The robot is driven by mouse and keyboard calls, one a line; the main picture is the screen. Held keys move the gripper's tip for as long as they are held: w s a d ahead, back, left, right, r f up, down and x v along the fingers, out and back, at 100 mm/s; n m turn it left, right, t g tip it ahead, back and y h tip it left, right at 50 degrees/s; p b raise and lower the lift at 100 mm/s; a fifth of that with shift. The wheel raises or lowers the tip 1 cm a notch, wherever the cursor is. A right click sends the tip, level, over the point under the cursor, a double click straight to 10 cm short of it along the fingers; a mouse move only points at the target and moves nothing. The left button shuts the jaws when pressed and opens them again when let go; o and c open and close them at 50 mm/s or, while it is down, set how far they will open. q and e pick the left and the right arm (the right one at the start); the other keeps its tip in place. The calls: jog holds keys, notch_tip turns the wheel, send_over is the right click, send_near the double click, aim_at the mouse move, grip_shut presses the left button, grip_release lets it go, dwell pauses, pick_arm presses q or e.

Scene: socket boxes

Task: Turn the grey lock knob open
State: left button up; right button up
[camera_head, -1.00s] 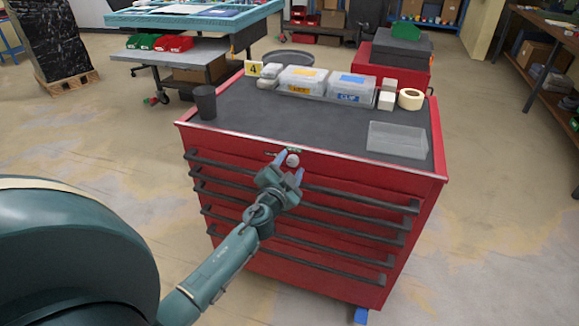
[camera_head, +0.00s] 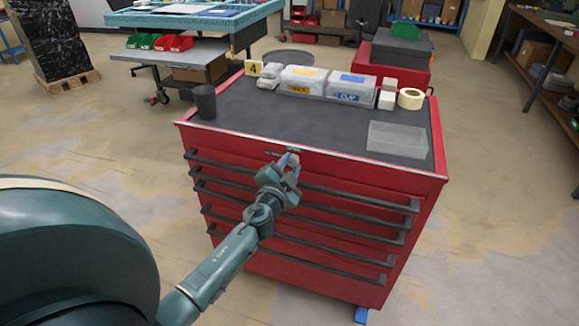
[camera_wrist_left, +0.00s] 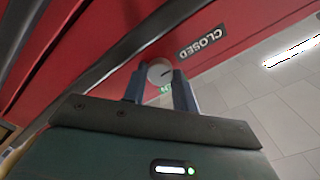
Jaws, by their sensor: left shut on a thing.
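The grey lock knob (camera_wrist_left: 160,72) is on the front of the red tool cabinet (camera_head: 230,143), just under the top edge. In the left wrist view it sits between my two fingertips, with a dark slot mark on its face. A dark label reading CLOSED (camera_wrist_left: 201,42) is beside it. My left gripper (camera_head: 288,163) is at the knob in the head view, its fingers shut on the knob's sides and partly hiding it. It also shows in the left wrist view (camera_wrist_left: 159,82). My right gripper is in neither view.
Dark drawer handles (camera_head: 340,197) run across the cabinet front below the knob. On top stand a dark cup (camera_head: 205,102), lidded clear boxes (camera_head: 303,80), a tape roll (camera_head: 411,98) and an empty clear tray (camera_head: 397,140). The floor around is mostly clear.

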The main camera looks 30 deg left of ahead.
pick_arm(q)
jog(key=m, duration=0.3)
jog(key=shift+m, duration=0.4)
jog(key=m, duration=0.4)
jog(key=shift+m, duration=0.3)
jog(key=m, duration=0.3)
jog(key=shift+m, duration=1.5)
jog(key=shift+m+p, duration=0.35)
jog(key=shift+m, duration=1.05)
jog(key=o, duration=1)
